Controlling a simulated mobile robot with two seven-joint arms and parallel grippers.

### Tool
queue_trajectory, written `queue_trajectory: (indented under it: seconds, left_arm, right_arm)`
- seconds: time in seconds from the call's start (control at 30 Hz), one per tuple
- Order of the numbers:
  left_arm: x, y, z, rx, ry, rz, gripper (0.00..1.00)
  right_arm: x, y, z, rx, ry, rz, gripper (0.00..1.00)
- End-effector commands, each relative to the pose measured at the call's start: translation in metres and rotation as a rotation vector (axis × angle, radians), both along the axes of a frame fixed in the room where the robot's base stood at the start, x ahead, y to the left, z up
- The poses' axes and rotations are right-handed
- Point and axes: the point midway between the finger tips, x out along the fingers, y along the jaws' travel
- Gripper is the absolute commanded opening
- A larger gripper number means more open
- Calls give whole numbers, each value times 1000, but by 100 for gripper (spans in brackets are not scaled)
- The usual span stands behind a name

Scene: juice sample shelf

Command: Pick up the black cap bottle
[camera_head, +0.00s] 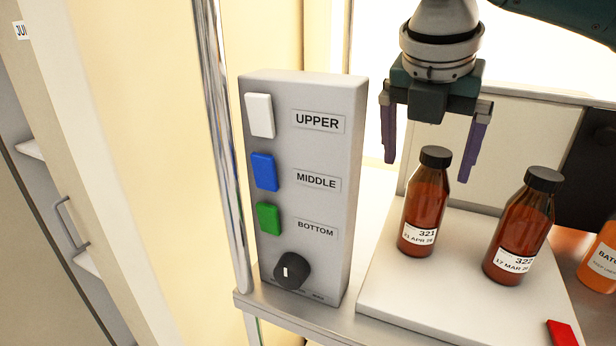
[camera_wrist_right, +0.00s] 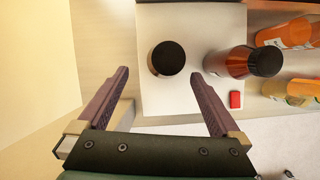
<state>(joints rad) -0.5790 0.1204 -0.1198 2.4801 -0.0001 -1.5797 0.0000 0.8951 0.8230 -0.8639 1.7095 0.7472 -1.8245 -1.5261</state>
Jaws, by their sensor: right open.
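Two brown bottles with black caps stand upright on a white board (camera_head: 385,305). The left bottle, labelled 321 (camera_head: 424,205), is nearer the control box; the other, labelled 322 (camera_head: 518,230), stands to its right. My right gripper (camera_head: 430,160) is open and empty, above and around the level of the left bottle's cap, pointing down. In the right wrist view, the left bottle's cap (camera_wrist_right: 168,58) shows from above, ahead of and between the open fingers (camera_wrist_right: 160,85). The second bottle (camera_wrist_right: 238,62) is outside them to the right. My left gripper is not in view.
A grey control box (camera_head: 335,150) with UPPER, MIDDLE and BOTTOM buttons and a black knob stands at the left, beside a metal post (camera_head: 222,120). Orange bottles (camera_head: 602,255) stand at the right. A red block (camera_head: 562,333) lies on the board's front right.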

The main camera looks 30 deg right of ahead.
Motion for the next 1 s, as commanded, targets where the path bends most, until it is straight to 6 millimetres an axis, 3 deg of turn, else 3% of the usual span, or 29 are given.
queue_trajectory:
  seconds: [0.33,0.5,0.6,0.93,1.0]
  left_arm:
    - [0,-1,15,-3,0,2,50]
    - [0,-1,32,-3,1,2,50]
    - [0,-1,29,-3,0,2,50]
    - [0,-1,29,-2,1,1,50]
    - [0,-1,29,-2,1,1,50]
  right_arm:
    - [5,-14,-37,0,4,-2,100]
    - [3,-22,-62,-1,8,-3,100]
    - [8,-26,-76,-1,3,-1,100]
    - [9,-28,-83,-1,0,0,100]
    - [9,-28,-83,-1,0,0,93]
